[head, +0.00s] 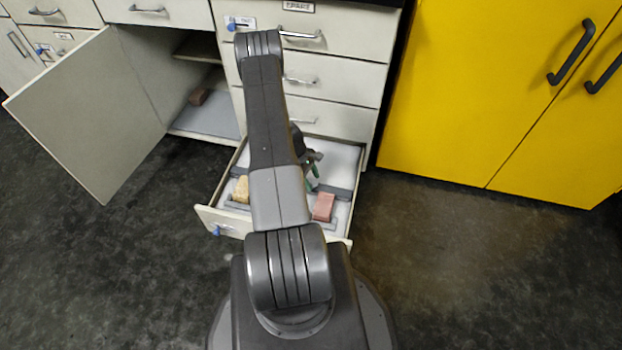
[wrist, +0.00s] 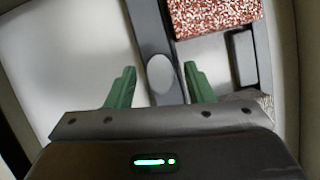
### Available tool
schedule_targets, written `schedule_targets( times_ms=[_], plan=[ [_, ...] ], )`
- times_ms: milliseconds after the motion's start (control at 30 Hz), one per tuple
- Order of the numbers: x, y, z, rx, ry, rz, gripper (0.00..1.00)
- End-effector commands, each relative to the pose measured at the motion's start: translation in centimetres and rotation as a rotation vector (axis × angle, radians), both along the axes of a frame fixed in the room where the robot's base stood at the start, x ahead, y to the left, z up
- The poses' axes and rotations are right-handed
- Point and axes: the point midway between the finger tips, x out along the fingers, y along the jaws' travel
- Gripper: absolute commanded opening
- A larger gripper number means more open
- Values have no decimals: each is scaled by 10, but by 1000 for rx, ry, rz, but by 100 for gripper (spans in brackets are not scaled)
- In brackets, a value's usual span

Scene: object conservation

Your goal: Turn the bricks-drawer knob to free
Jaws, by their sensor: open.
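The open bottom drawer (head: 204,212) holds bricks and sticks out toward me. A small blue knob (head: 216,231) sits at the left of its front panel. Which way the knob is turned is too small to tell. My gripper (head: 312,180) is over the inside of the drawer, partly hidden behind my arm and well apart from the knob. In the wrist view its green fingers (wrist: 158,82) are spread with nothing between them, above a grey divider with a pale oval spot. The knob does not show in the wrist view.
In the drawer lie a yellowish brick (head: 242,189) and a reddish brick (head: 323,207); a red speckled brick (wrist: 212,14) shows in the wrist view. A cabinet door (head: 95,115) hangs open at left, with a brown brick (head: 199,96) inside. A yellow cabinet (head: 470,90) stands right.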

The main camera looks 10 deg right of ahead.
Motion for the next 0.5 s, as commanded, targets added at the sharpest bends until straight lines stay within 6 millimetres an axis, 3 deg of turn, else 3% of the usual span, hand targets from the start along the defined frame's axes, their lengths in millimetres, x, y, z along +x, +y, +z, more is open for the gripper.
schedule_targets(
  times_ms=[133,367,500],
  plan=[
    [0,0,0,0,0,0,48],
    [0,0,0,0,0,0,5],
    [0,0,-1,0,1,13,4]
  ],
)
